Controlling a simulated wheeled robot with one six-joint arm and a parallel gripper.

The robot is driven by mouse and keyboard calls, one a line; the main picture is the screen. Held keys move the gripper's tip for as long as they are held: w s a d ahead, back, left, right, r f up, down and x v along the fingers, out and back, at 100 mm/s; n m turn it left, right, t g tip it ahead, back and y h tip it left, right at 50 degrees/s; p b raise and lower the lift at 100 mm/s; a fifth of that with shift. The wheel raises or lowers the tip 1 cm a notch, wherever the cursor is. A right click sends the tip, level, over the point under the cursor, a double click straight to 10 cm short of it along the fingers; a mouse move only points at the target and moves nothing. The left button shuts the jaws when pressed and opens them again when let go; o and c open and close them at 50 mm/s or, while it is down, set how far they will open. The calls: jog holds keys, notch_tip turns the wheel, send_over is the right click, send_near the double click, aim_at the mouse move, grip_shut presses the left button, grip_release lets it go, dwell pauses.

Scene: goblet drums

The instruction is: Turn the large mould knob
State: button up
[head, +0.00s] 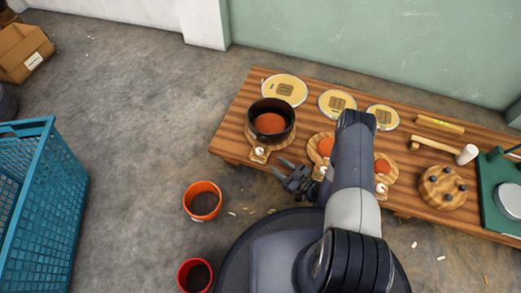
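The large mould (271,108) is a dark round ring with an orange-brown inside, standing on a wooden base at the left of the table. Its knob (259,152) is a small pale piece with a red mark on the base's front tab. My gripper (278,167) is just right of and in front of this knob, apart from it in the picture. Its two dark fingers point left and look spread, with nothing seen between them. My arm hides part of the middle mould (326,146) and of the table behind it.
The wooden table (235,130) also bears a smaller mould (382,166), several yellow discs (284,89), a mallet (440,146), a round wooden block (443,187) and a green device (491,185). Orange (202,201) and red (195,276) buckets and a blue crate (35,200) stand on the floor.

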aim_at(262, 153)
jog(key=b+x, duration=0.3)
jog(key=x, duration=0.7)
jog(key=shift+w+a, duration=0.25)
jog(key=shift+c, duration=0.4)
jog(key=c, duration=0.6)
